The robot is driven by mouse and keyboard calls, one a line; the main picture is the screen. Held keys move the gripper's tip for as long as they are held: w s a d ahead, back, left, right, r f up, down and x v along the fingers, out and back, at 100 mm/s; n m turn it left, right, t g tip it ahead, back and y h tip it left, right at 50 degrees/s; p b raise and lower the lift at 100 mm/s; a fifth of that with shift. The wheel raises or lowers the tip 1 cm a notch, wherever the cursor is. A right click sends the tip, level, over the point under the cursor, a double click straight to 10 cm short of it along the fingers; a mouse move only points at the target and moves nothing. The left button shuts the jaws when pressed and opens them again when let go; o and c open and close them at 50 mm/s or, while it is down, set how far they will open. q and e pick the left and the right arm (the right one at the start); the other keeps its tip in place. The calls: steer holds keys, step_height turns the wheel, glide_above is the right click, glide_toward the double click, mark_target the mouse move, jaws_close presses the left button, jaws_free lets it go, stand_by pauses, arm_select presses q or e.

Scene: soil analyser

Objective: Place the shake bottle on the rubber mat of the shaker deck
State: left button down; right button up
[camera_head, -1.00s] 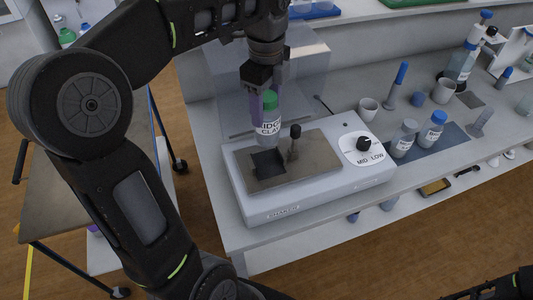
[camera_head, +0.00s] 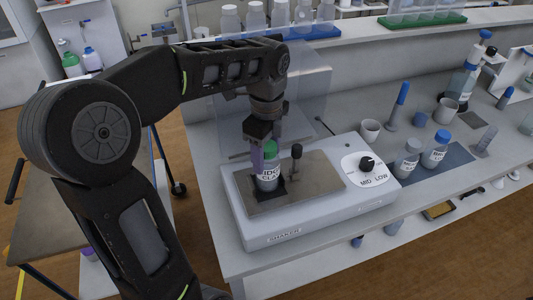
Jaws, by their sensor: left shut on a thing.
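The shake bottle (camera_head: 269,179), clear with a green cap and a white label, stands upright at the dark rubber mat (camera_head: 254,197) of the shaker deck (camera_head: 318,182). Its base appears to be on or just above the mat; I cannot tell if it touches. My left gripper (camera_head: 260,157) comes down from above and is shut on the bottle near its cap. The bottle hides much of the mat. The shaker (camera_head: 318,220) has a white body with a dial marked MID and LOW. My right gripper is not in view.
A short dark post (camera_head: 296,160) stands on the deck just right of the bottle. A clear panel (camera_head: 305,100) rises behind the shaker. Two labelled bottles (camera_head: 407,158) and (camera_head: 435,149) stand on a blue-grey mat to the right, with cups (camera_head: 370,131) behind.

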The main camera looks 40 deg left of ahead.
mark_target(267, 145)
arm_select(q)
steer(key=shift+f, duration=0.2)
steer(key=shift+f, duration=0.2)
steer(key=c, duration=0.5)
jaws_free()
steer(key=shift+r, duration=0.1)
steer(key=shift+r, duration=0.2)
step_height(267, 145, up, 5)
steer(key=shift+f+b, duration=0.15)
steer(key=shift+b, duration=0.2)
step_height(267, 145, up, 3)
steer(key=shift+f+p, duration=0.15)
steer(key=shift+p, duration=0.9)
